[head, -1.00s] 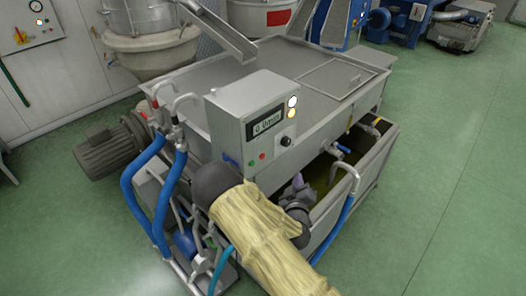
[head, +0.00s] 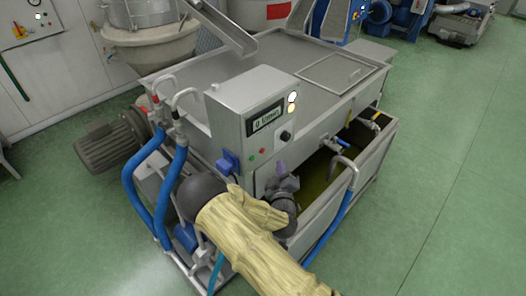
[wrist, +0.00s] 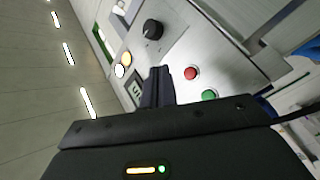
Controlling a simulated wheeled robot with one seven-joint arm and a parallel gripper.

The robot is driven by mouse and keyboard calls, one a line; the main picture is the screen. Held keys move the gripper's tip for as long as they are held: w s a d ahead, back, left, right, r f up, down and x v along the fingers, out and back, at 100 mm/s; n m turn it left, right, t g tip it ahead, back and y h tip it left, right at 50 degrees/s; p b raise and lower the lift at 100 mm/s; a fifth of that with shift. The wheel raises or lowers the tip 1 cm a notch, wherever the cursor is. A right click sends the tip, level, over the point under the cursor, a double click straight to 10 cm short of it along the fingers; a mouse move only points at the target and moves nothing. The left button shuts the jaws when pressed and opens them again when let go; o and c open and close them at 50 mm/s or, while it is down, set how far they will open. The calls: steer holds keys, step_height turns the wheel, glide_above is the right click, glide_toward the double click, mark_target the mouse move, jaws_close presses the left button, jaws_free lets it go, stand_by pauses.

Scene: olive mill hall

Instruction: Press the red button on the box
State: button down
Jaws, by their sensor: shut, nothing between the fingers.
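The grey control box (head: 232,118) stands on the near corner of the machine. Its front carries a display (head: 266,117), two lamps, a black knob (head: 287,136), a red button (head: 263,151) and a green button (head: 253,158). In the wrist view the red button (wrist: 191,73) shows clear, just right of my gripper (wrist: 160,72), with the green button (wrist: 208,95) below it. My gripper is shut and empty, and its fingers partly cover the display. In the head view my gripper (head: 282,169) is in front of the box, low and right of the buttons. I see no contact with the red button.
Blue hoses (head: 172,185) and metal pipes stand at the left. A blue socket (head: 228,162) sits on the box's left side. Green floor is free at the right.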

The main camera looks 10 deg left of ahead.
steer(key=shift+w+a+b, duration=0.25)
steer(key=shift+w+a, duration=0.55)
steer(key=shift+a, duration=0.2)
steer(key=shift+w+a+b, duration=0.25)
steer(key=shift+w+a, duration=0.5)
steer(key=shift+a, duration=0.25)
steer(key=shift+w+a, duration=0.1)
steer(key=shift+a, duration=0.05)
stand_by(0.4)
steer(key=shift+w+a+b, duration=0.15)
steer(key=shift+a+b, duration=0.05)
steer(key=shift+b, duration=0.15)
steer(key=shift+w+a, duration=0.25)
steer(key=shift+a, duration=0.05)
stand_by(0.7)
stand_by(0.4)
steer(key=shift+s+d+b, duration=0.3)
steer(key=shift+s+d, duration=0.2)
steer(key=shift+d, duration=0.15)
steer(key=shift+s+d, duration=0.8)
steer(key=shift+d, duration=0.2)
steer(key=shift+s+d, duration=0.75)
steer(key=shift+d, duration=0.2)
